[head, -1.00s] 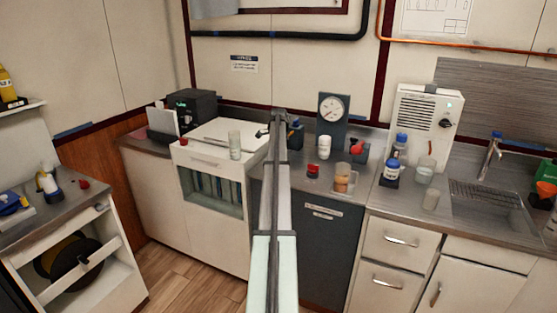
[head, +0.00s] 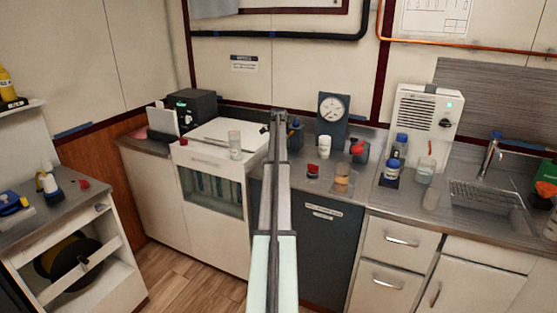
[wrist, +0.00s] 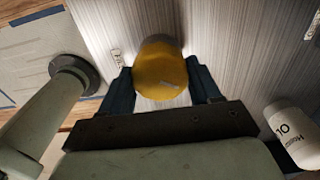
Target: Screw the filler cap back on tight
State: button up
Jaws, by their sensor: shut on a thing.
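My gripper (wrist: 161,80) is shut on a yellow round-topped piece (wrist: 160,68), with one dark finger on each side of it. It looks like a cap, but I cannot tell whether it is the filler cap. What lies under it is hidden, so I cannot tell whether it sits on a neck or hangs free. In the head view my gripper (head: 279,118) is over the counter, left of the dial gauge, and my arm hides what it holds. A small red-topped piece (head: 312,170) stands on the counter to the right of my arm.
A white cylinder marked 10 (wrist: 292,135) lies to the right in the wrist view. The dial gauge (head: 332,115), a white cup (head: 324,147), an amber jar (head: 342,181) and blue-capped bottles (head: 392,170) stand right of my arm. A clear beaker (head: 235,144) stands to the left.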

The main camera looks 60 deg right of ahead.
jog(key=m, duration=0.7)
jog(key=shift+m, duration=0.4)
jog(key=o, duration=1)
jog(key=shift+o, duration=0.2)
notch_tip(320, 180, up, 14)
jog(key=shift+f, duration=0.15)
